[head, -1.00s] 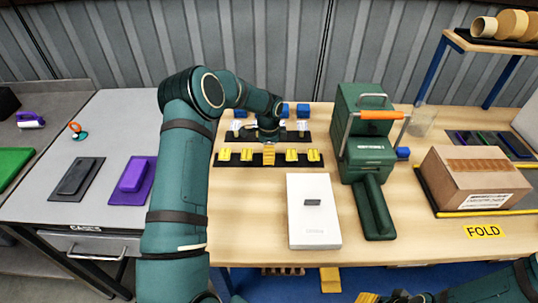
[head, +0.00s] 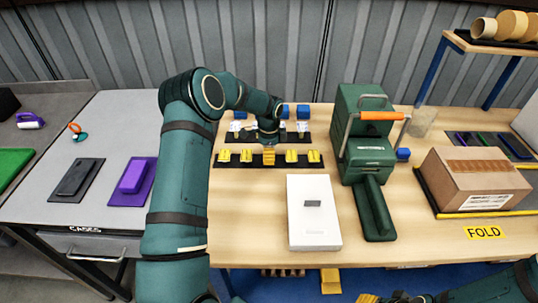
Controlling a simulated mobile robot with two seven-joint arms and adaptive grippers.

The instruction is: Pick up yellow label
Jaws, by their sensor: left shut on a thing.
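Several yellow labels stand in a row on a black strip (head: 232,160) on the wooden table, among them one at the left (head: 224,156) and one at the right (head: 314,156). My left gripper (head: 268,143) reaches down over the middle of the row, its fingers small and partly hidden by the arm. It is shut on the middle yellow label (head: 268,157), which shows just below it at the strip. I cannot tell whether that label is clear of the strip.
A white box (head: 313,228) with a grey patch lies in front of the row. A green press (head: 366,140) with an orange handle stands to its right. A brown carton (head: 474,178) sits farther right, near a yellow FOLD sign (head: 485,232). Blue blocks (head: 303,111) stand behind the row.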

